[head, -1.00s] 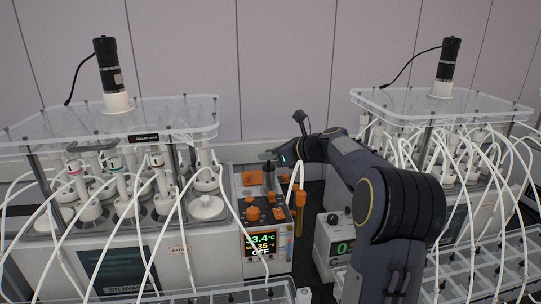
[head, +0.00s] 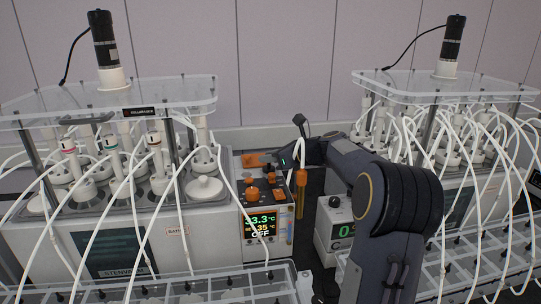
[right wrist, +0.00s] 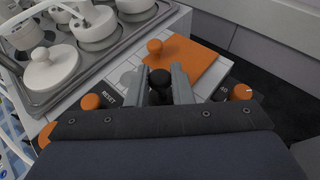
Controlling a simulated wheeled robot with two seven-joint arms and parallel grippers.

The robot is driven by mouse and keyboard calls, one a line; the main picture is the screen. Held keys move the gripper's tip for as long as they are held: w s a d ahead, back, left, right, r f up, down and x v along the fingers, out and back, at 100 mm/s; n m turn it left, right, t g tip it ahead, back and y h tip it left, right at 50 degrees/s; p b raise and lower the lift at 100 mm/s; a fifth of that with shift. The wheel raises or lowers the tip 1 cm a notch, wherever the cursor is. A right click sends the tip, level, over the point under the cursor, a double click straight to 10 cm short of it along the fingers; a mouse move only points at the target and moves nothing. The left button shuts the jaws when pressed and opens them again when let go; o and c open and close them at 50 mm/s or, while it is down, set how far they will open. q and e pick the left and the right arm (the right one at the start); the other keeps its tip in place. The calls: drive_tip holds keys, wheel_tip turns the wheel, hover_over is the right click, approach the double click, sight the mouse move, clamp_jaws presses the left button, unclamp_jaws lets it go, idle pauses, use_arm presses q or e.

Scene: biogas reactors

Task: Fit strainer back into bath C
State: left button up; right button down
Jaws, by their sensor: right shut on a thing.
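My right gripper (head: 274,166) is over the back of the orange-knobbed control unit (head: 283,224) at the right end of the left bath. In the right wrist view its two grey fingers (right wrist: 160,84) are shut on a black knob (right wrist: 159,80). The part below the knob is hidden, so I cannot tell whether it is the strainer or how deep it sits. An orange plate with a knob (right wrist: 187,62) lies just beyond the fingers. My left gripper is not in view.
White vessels with thin tubes crowd the left bath (head: 205,188) and the right bath. Clear lids with black motors (head: 104,42) stand above them. An orange-capped tube (head: 301,180) and a grey device with a green display (head: 345,230) are close to my right arm.

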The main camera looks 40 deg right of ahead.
drive_tip(key=shift+f, duration=0.35)
drive_tip(key=c, duration=1.2)
unclamp_jaws()
drive_tip(key=shift+r, duration=0.1)
drive_tip(key=shift+r, duration=0.3)
wheel_tip(320, 180, up, 3)
drive_tip(key=shift+f, duration=0.15)
drive_tip(key=s+a+r, duration=0.6)
drive_tip(key=s, duration=0.1)
drive_tip(key=s+a+r, duration=0.3)
drive_tip(key=shift+s+r+p, duration=0.25)
drive_tip(key=shift+s+p, duration=0.05)
drive_tip(key=shift+s, duration=0.05)
